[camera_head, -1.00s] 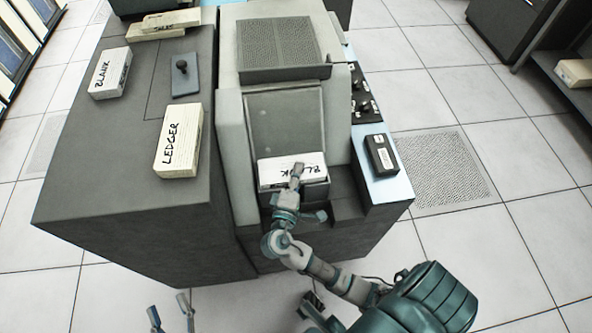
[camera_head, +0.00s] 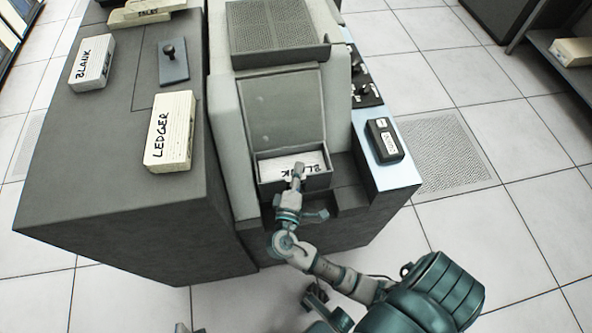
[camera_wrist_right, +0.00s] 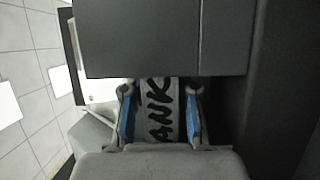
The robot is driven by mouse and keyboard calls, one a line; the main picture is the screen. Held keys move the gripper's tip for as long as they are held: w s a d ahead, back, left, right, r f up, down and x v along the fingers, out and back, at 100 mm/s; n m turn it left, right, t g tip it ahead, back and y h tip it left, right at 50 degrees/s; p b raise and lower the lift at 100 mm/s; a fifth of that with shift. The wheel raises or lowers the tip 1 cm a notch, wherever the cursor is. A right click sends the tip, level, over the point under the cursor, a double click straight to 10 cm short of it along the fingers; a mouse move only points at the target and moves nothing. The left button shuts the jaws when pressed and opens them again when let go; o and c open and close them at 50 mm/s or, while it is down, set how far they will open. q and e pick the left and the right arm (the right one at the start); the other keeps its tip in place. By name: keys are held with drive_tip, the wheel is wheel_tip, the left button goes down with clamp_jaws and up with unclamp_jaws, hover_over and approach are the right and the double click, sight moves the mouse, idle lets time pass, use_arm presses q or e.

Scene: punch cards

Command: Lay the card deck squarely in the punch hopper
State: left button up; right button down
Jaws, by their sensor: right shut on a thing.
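A white card deck marked BLANK (camera_head: 276,168) lies in the punch hopper (camera_head: 318,183), below the rim, its sides roughly in line with the walls. My right gripper (camera_head: 299,171) is shut on it from the front and covers part of the lettering. In the right wrist view, the blue-padded fingers (camera_wrist_right: 160,118) stand on either side of the deck (camera_wrist_right: 158,108). The dark machine edge hides its far end there, so I cannot tell whether it rests on the hopper floor. My left gripper (camera_head: 187,328) barely shows at the bottom edge.
A LEDGER deck (camera_head: 171,132) and another BLANK deck (camera_head: 91,62) lie on the dark cabinet top at left, near a knobbed plate (camera_head: 173,62). A small black box (camera_head: 383,141) sits on the light blue shelf right of the hopper. The hopper walls closely surround the held deck.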

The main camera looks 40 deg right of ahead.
drive_tip(key=shift+s+a+f, duration=0.1)
drive_tip(key=shift+a+f, duration=0.05)
drive_tip(key=shift+f, duration=0.65)
drive_tip(key=c, duration=0.8)
unclamp_jaws()
drive_tip(key=shift+f, duration=0.1)
drive_tip(key=shift+s+a+f, duration=0.1)
drive_tip(key=shift+a, duration=0.15)
drive_tip(key=r+v, duration=0.1)
drive_tip(key=v, duration=1)
drive_tip(key=shift+r, duration=0.15)
drive_tip(key=shift+a, duration=0.1)
